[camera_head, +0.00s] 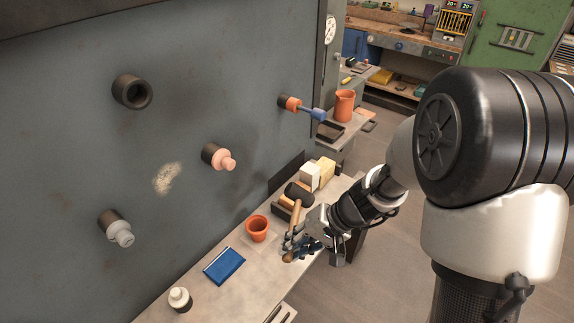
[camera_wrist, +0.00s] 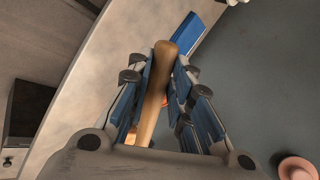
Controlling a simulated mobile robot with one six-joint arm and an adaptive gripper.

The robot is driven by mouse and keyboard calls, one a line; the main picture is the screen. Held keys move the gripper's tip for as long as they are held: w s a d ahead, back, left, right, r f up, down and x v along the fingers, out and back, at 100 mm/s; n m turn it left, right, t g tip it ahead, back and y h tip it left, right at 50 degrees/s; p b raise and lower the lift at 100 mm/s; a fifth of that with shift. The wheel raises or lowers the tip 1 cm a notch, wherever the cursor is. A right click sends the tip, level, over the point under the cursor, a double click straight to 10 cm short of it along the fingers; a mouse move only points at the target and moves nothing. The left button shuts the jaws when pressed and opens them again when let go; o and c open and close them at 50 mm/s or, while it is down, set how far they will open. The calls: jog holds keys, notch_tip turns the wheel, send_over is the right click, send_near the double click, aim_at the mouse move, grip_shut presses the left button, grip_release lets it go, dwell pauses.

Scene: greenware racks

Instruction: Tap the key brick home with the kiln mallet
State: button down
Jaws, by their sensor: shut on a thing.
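The kiln mallet has a dark head (camera_head: 299,193) by a low wooden rest on the bench and a tan wooden handle (camera_head: 295,218). My gripper (camera_head: 296,246) is shut on the handle. In the wrist view, the handle (camera_wrist: 158,85) runs between the blue finger pads of my gripper (camera_wrist: 172,62); the head is out of that view. I cannot tell whether the head touches the rest. I cannot surely pick out the key brick. Pale blocks (camera_head: 311,176) stand behind the mallet head, and plugs stick out of the grey kiln wall (camera_head: 70,170).
The wall holds a pink plug (camera_head: 220,158), a white plug (camera_head: 119,233), an orange-and-blue plug (camera_head: 300,106) and an open dark port (camera_head: 131,92). On the bench are an orange cup (camera_head: 257,228), a blue book (camera_head: 224,265) and a white bottle (camera_head: 180,299).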

jog(key=w+a+r+t+y, duration=0.1)
jog(key=w+a+r+y, duration=0.1)
jog(key=w+a+y, duration=0.25)
jog(key=w+r+m+t+y+b, duration=0.1)
jog(key=w+r+m+t, duration=0.1)
jog(key=w+r+t, duration=0.2)
jog(key=w+d+r+m+t+y+b, duration=0.1)
jog(key=w+r+m+t+y, duration=0.1)
jog(key=w, duration=0.8)
notch_tip(320, 180, up, 3)
jog(key=shift+f+m+t, duration=0.2)
jog(key=shift+m+t, duration=0.4)
jog(key=shift+t, duration=0.4)
jog(key=shift+s+f+b, duration=0.1)
jog(key=shift+f+b, duration=0.05)
jog(key=shift+b, duration=0.55)
